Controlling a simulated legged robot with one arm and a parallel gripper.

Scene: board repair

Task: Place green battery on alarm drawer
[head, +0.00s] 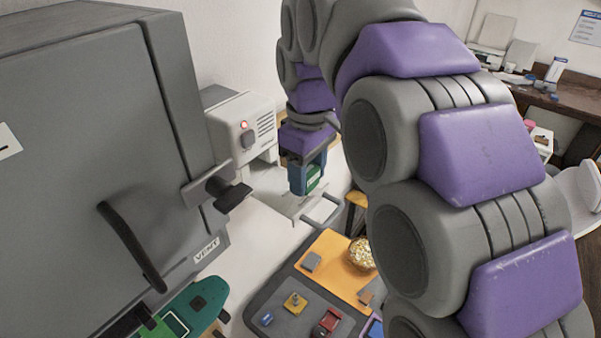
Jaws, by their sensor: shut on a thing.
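My gripper (305,184) hangs pointing down near the middle of the picture, with blue fingers. It is shut on a green battery (314,178), of which a small part shows beside the finger. A white alarm box (241,133) with a small red light and a dark knob is on the wall to the left of my gripper. A pale flat piece (277,203), perhaps the alarm drawer, juts out below the box, under and left of the gripper. The gripper appears above it; the gap between them is hard to judge.
A large grey cabinet (90,150) with a black handle fills the left. A cart (263,290) with an orange mat (330,262), small parts and a bowl (362,254) stands below. A green board (195,303) lies bottom left. A wooden desk (570,100) is far right.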

